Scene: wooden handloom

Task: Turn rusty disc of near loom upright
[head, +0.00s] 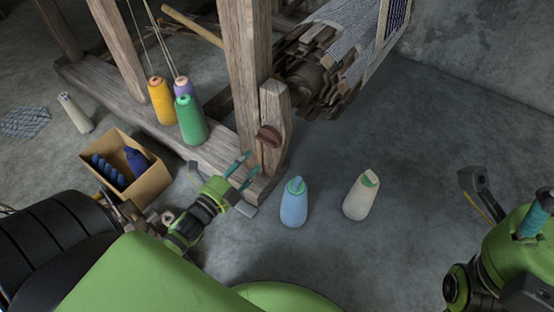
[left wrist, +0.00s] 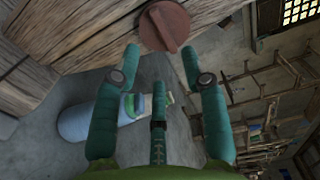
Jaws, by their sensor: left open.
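The rusty disc (head: 267,136) is a reddish-brown round piece on the side of a short wooden post (head: 275,105) of the near loom. In the left wrist view the disc (left wrist: 176,14) shows at the top with a raised bar across its face, slanted in the picture. My left gripper (head: 251,164) is open and empty, just below and left of the disc in the head view. Its teal fingers (left wrist: 160,62) point toward the disc, apart from it. My right gripper (head: 534,218) shows only in part at the right edge; its jaws cannot be made out.
Yellow, purple and green cones (head: 191,122) stand by the loom's beam. A cardboard box (head: 150,186) with blue items sits left.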

